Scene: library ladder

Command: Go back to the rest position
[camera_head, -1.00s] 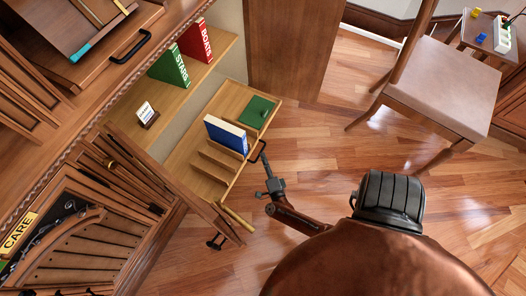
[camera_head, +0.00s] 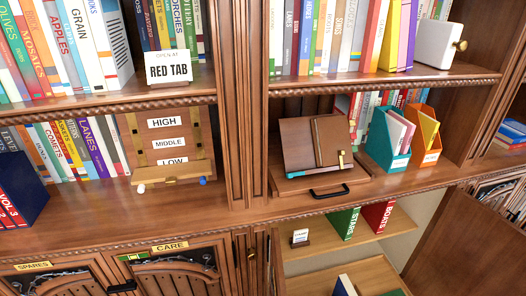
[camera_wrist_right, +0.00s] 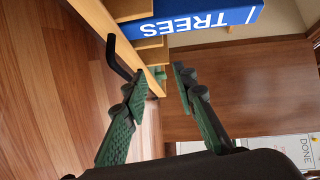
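My right gripper (camera_wrist_right: 158,74) shows only in the right wrist view. Its two green-padded fingers are apart, and it is open with nothing held. The pull-out drawer (camera_wrist_right: 98,18) with its black handle (camera_wrist_right: 122,58) lies just beyond the fingertips. A blue book (camera_wrist_right: 215,20) marked TREES sits in the drawer. In the camera_head view the top of the blue book (camera_head: 345,286) shows at the bottom edge. Neither arm is in the camera_head view, and my left gripper is not in any current view.
Below the counter, green STARS (camera_head: 344,224) and red BOATS (camera_head: 378,216) books stand on a shelf. A wooden book stand (camera_head: 316,150) and teal (camera_head: 392,138) and orange (camera_head: 425,136) file holders stand on the counter. An open door (camera_head: 455,240) is at right. Wooden floor (camera_wrist_right: 45,100) is clear.

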